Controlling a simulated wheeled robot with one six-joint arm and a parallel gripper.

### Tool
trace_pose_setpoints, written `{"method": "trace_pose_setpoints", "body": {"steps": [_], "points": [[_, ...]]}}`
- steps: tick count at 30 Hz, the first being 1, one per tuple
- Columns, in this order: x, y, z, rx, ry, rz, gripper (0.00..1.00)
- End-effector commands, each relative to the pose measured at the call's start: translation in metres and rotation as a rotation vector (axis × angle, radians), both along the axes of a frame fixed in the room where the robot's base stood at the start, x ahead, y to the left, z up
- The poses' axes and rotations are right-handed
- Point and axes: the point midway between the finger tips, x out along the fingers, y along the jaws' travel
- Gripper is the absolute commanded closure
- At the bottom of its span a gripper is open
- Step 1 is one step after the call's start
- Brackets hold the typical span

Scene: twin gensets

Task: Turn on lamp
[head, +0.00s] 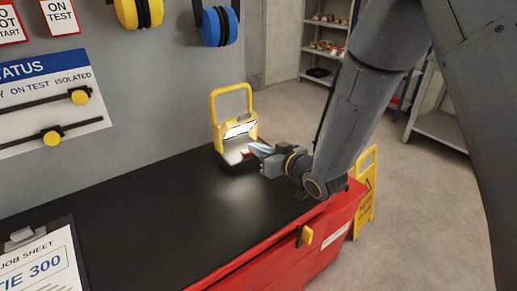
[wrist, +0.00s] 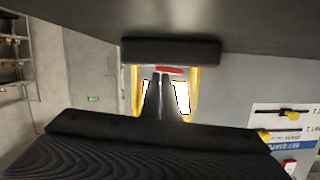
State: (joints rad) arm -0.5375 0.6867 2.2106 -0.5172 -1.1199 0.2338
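The lamp (head: 247,131) is a yellow-framed work light with a tall handle, upright at the far end of the black bench top. Its panel is bright white, and a pool of light lies on the bench before it. My gripper (head: 254,149) is in front of the lamp's lower part, close to a red part at its base. In the wrist view the picture is upside down; my gripper's dark fingers (wrist: 160,80) are together with nothing seen between them. The red part (wrist: 170,69) shows at their tips; I cannot tell whether they touch. The lamp's yellow frame (wrist: 194,90) shows on both sides.
The black bench top (head: 140,215) is mostly clear, with a job-sheet clipboard (head: 40,262) at the near left. A status board (head: 50,100) and ear defenders (head: 220,26) are on the wall. A yellow floor sign (head: 366,195) stands right of the red cabinet (head: 335,215).

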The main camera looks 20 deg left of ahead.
Motion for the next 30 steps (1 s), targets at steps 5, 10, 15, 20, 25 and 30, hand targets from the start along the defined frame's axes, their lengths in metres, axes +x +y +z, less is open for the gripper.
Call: {"method": "trace_pose_setpoints", "body": {"steps": [5,10,15,20,25,30], "points": [[-0.001,-0.005,0.015,-0.010,0.008,-0.002,1.00],[0.000,-0.013,0.043,-0.001,0.002,-0.004,1.00],[-0.019,-0.046,0.049,0.001,-0.001,-0.005,1.00],[-0.034,-0.069,0.057,0.002,-0.003,-0.004,1.00],[-0.044,-0.084,0.062,0.002,-0.002,-0.003,1.00],[-0.042,-0.095,0.062,-0.016,0.001,-0.023,1.00]]}}
